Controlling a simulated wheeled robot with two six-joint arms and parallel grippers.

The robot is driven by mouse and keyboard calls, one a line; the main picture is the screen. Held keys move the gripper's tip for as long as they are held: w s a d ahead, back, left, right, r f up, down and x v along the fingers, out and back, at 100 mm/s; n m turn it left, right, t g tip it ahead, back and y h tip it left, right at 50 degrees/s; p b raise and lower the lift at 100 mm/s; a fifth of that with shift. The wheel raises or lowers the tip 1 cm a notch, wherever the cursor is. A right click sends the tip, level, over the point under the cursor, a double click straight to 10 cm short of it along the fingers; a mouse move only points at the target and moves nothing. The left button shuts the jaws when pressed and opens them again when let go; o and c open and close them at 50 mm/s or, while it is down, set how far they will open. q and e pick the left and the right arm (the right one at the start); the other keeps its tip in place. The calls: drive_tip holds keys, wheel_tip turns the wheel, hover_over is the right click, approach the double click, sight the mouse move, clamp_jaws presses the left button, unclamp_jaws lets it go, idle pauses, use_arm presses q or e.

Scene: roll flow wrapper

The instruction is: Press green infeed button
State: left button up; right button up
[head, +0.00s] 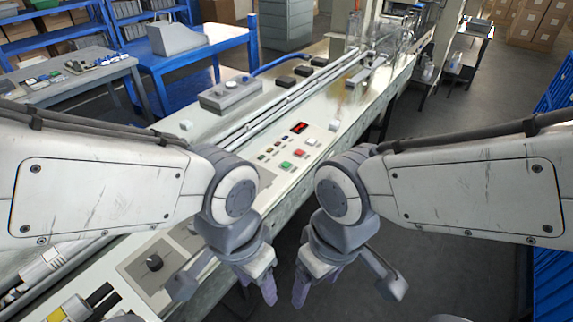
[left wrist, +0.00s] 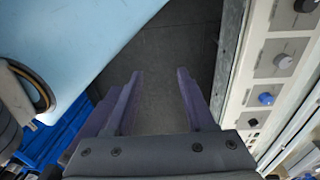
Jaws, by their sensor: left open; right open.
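The green infeed button (head: 285,165) sits on the pale top panel of the long machine in the head view, just in front of a red button (head: 299,152). It shows clear of both arms. My left gripper (head: 257,284) hangs in front of the machine's near edge, well below and apart from the button. Its purple fingers are open and empty in the left wrist view (left wrist: 159,75), with bare floor between them. My right gripper (head: 316,284) hangs beside it to the right, open and apart from the button. The green button does not show in the left wrist view.
Smaller buttons and a red display (head: 299,128) lie near the green button. A grey control box (head: 230,94) stands behind them. A panel with a black knob (head: 153,262) is at the lower left. The wrist view shows a blue knob (left wrist: 265,98) at right. Floor at right is open.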

use_arm(q)
clamp_jaws()
idle(1.4)
